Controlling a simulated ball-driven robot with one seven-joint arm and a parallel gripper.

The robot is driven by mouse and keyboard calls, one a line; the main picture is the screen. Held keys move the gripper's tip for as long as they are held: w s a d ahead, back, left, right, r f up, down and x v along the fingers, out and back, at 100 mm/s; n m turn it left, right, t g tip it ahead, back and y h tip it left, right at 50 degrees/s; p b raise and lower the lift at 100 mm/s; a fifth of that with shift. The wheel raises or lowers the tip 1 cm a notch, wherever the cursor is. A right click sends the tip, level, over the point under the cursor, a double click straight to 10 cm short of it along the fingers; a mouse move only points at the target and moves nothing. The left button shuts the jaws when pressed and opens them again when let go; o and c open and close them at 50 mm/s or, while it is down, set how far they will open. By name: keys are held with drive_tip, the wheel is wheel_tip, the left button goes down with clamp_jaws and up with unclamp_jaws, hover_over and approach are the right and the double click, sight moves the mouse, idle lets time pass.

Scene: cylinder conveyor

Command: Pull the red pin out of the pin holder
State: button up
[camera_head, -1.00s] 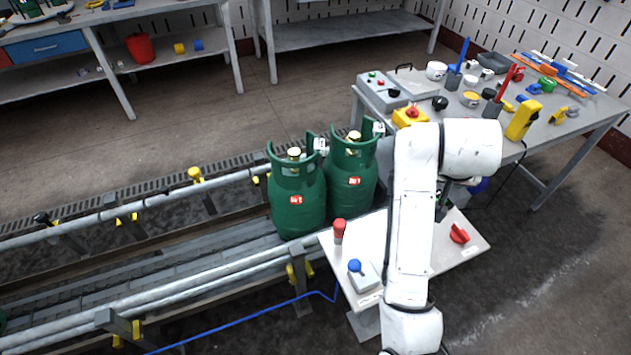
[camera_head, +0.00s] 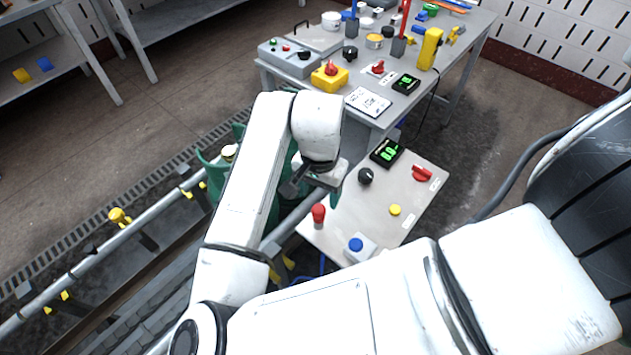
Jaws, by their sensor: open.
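A slim red pin (camera_head: 404,18) stands upright in a dark grey pin holder (camera_head: 398,47) on the far workbench; its top is cut off by the picture edge. My gripper (camera_head: 304,191) is near the green cylinders, beside the small control panel, well short of the holder and to its lower left. Its dark fingers are open and partly hidden by the wrist; I see nothing held between them.
The workbench (camera_head: 375,121) carries a yellow switch box (camera_head: 329,78), a yellow device (camera_head: 429,48) and a second holder with a blue pin (camera_head: 353,9). The control panel (camera_head: 370,213) stands nearer. Green cylinders (camera_head: 213,172) are partly behind my arm.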

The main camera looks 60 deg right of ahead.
sight(319, 207)
wheel_tip(319, 207, down, 8)
drive_tip(key=shift+f, duration=0.1)
idle(0.4)
clamp_jaws()
idle(0.8)
